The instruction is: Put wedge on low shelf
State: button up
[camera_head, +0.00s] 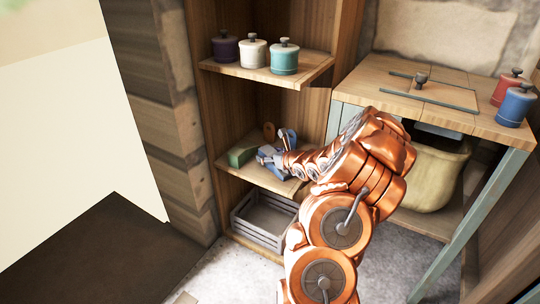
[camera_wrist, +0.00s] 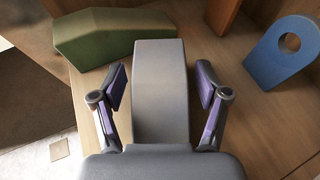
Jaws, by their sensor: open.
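My gripper (camera_head: 270,157) reaches into the wooden cabinet at its lower shelf (camera_head: 258,177). In the wrist view its two purple-padded fingers (camera_wrist: 161,84) are spread. Between them lies a grey, wedge-like block (camera_wrist: 160,62), with a gap visible on each side; its near end is hidden by my gripper. In the head view I cannot separate this block from my gripper. A green block (camera_wrist: 112,34) with a sloped end rests on the shelf just beyond, left of the grey block; it also shows in the head view (camera_head: 240,155).
A blue piece with a round hole (camera_wrist: 278,66) stands to the right on the shelf. An orange-brown piece (camera_head: 268,130) stands behind. A slatted crate (camera_head: 262,222) sits below. Lidded jars (camera_head: 252,53) occupy the shelf above. A wooden table (camera_head: 440,105) stands to the right.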

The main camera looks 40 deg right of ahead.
jog(key=shift+r, duration=0.1)
jog(key=shift+s+r, duration=0.15)
jog(key=p+v, duration=0.2)
jog(key=v, duration=0.7)
jog(key=shift+s+r, duration=0.15)
jog(key=shift+s, duration=0.1)
jog(key=shift+p+v, duration=0.45)
jog(key=shift+v, duration=0.6)
